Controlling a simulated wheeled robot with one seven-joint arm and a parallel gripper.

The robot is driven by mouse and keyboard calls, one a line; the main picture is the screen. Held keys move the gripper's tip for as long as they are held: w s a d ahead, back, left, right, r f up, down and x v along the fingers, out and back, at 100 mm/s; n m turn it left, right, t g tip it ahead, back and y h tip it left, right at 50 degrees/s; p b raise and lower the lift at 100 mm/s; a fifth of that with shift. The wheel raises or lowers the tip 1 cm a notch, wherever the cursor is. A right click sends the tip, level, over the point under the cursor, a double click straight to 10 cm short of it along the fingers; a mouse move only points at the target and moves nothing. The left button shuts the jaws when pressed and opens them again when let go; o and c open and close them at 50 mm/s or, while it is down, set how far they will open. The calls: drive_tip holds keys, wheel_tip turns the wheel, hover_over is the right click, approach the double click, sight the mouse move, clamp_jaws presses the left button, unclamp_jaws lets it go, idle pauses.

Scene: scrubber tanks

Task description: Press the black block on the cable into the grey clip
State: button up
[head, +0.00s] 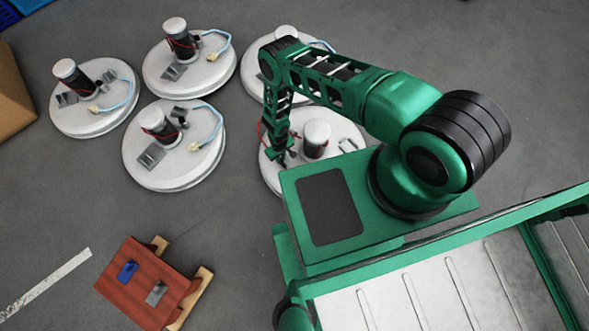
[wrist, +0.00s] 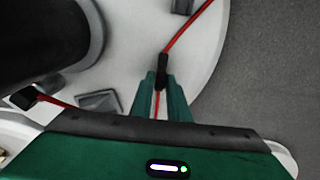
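The black block (wrist: 162,72) is a small dark sleeve on the red cable (wrist: 184,32) in the wrist view. My gripper (wrist: 161,80) has its two green fingers closed on either side of the block, with the cable running between them. In the head view my gripper (head: 283,158) is low over the left part of the nearest white round lid (head: 273,176). A small grey piece (wrist: 98,100), which looks like the grey clip, stands on the lid left of my fingers, apart from the block. Its opening cannot be made out.
A dark cylinder with a white cap (head: 316,133) stands on this lid; its dark body (wrist: 45,35) fills the wrist view's upper left. Another black piece (wrist: 22,97) sits on red cable. Several similar lids stand behind.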

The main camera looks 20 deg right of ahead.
clamp_jaws()
drive_tip(key=shift+s+r, duration=0.15)
drive_tip(key=shift+r, duration=2.35)
drive_tip(key=shift+r, duration=0.95)
